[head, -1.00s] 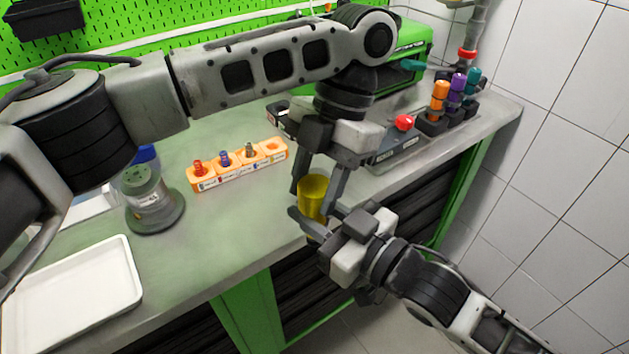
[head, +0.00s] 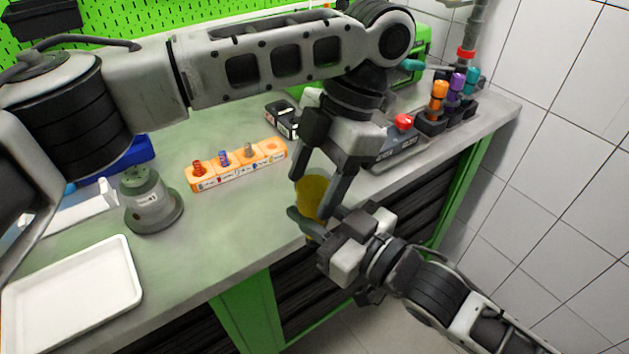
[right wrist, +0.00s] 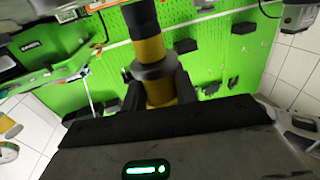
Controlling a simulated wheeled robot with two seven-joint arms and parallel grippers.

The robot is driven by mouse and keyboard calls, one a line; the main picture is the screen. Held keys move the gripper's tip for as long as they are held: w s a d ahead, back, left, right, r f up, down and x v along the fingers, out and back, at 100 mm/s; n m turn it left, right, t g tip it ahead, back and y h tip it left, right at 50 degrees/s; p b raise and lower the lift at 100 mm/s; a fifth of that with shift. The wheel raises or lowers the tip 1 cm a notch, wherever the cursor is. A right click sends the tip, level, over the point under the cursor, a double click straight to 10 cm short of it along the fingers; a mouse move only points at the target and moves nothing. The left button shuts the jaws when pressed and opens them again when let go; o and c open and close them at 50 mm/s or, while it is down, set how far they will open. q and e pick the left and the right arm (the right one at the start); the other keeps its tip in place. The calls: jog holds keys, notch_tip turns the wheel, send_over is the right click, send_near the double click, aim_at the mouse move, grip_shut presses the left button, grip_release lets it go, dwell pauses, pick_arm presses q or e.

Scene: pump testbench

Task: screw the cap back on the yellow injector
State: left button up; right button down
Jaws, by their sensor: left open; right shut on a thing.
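The yellow injector (head: 313,188) is held upright above the bench's front edge. It also shows in the right wrist view as a stack of yellow and dark cylinders (right wrist: 150,49). My right gripper (head: 310,222) is shut on its lower part from the front right. My left gripper (head: 317,186) points down from above, open, with its fingers on either side of the yellow top; I cannot tell whether they touch it. I cannot tell the cap apart from the body, or how it is seated.
An orange rack (head: 238,168) holds red, blue and grey injectors, with one empty slot at its right end. A white tray (head: 72,294) and a grey round device (head: 150,204) are on the left. A grey box with a red button (head: 404,122) and bottles (head: 438,97) stand right.

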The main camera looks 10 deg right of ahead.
pick_arm(q)
jog(key=shift+r, duration=1.8)
jog(key=shift+c, duration=0.5)
